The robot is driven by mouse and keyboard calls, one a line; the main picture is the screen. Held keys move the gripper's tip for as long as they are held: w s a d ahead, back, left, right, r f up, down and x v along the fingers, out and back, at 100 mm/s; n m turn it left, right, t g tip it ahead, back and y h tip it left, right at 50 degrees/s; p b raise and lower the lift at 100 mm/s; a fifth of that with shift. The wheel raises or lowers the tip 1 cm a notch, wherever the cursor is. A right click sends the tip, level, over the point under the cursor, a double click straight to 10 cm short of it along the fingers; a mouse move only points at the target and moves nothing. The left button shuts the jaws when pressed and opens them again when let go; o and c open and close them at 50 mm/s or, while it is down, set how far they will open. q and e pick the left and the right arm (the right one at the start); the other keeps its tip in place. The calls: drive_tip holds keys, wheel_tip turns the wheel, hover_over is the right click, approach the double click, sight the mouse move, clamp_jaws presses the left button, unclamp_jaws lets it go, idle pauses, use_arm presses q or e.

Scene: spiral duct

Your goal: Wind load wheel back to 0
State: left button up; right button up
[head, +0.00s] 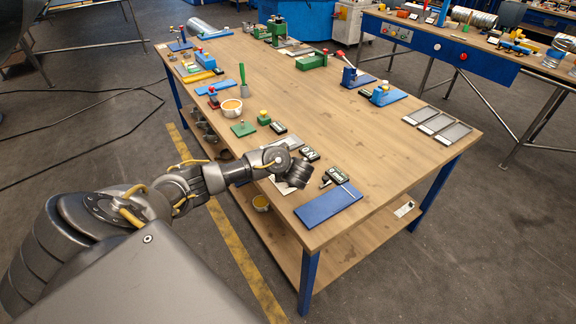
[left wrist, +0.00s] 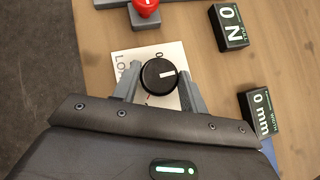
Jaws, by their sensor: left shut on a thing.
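The load wheel (left wrist: 159,76) is a round black knob with a white pointer line, seen in the left wrist view. It sits on a white card (left wrist: 126,60) printed with "LO" and a 0 above the knob. The pointer line lies roughly level, toward the right of the knob, away from the 0. My left gripper (left wrist: 159,86) is shut on the knob, one finger at each side. In the head view my left gripper (head: 296,176) is at the bench's near edge and hides the wheel. My right gripper is not in view.
A black display reading N (left wrist: 231,26) and another reading 0 mm (left wrist: 262,112) stand right of the wheel. A red button on a grey block (left wrist: 146,10) is just beyond it. A blue plate (head: 328,204) lies at the bench corner. The bench middle (head: 350,125) is clear.

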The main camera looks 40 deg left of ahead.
use_arm(q)
drive_tip(key=n+g+p, duration=0.1)
drive_tip(key=n+y+p, duration=0.1)
drive_tip(key=n+g, duration=0.1)
drive_tip(key=shift+w+d+r+n+g+y+p, duration=0.2)
drive_tip(key=shift+r+n+g+y+p, duration=0.1)
drive_tip(key=shift+n+p, duration=0.1)
drive_tip(key=shift+w+f+n+g+p, duration=0.15)
drive_tip(key=shift+n+g+p, duration=0.2)
drive_tip(key=shift+n+g, duration=0.45)
drive_tip(key=shift+f+n+g+y, duration=0.1)
drive_tip(key=shift+n+g+y, duration=0.2)
drive_tip(key=shift+n+g, duration=0.5)
drive_tip(key=n, duration=0.1)
drive_tip(key=n+g, duration=0.1)
drive_tip(key=n, duration=0.1)
drive_tip(key=shift+w+f+g+b, duration=0.15)
drive_tip(key=shift+g+b, duration=0.15)
drive_tip(key=shift+b, duration=0.1)
drive_tip(key=shift+w+a+n+g+h+b, duration=0.15)
drive_tip(key=shift+n+g+h+b, duration=0.35)
drive_tip(key=shift+n+g+b, duration=1.1)
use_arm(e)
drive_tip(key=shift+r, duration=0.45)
use_arm(q)
drive_tip(key=shift+n, duration=0.3)
drive_tip(key=o, duration=0.9)
drive_tip(key=shift+o, duration=0.2)
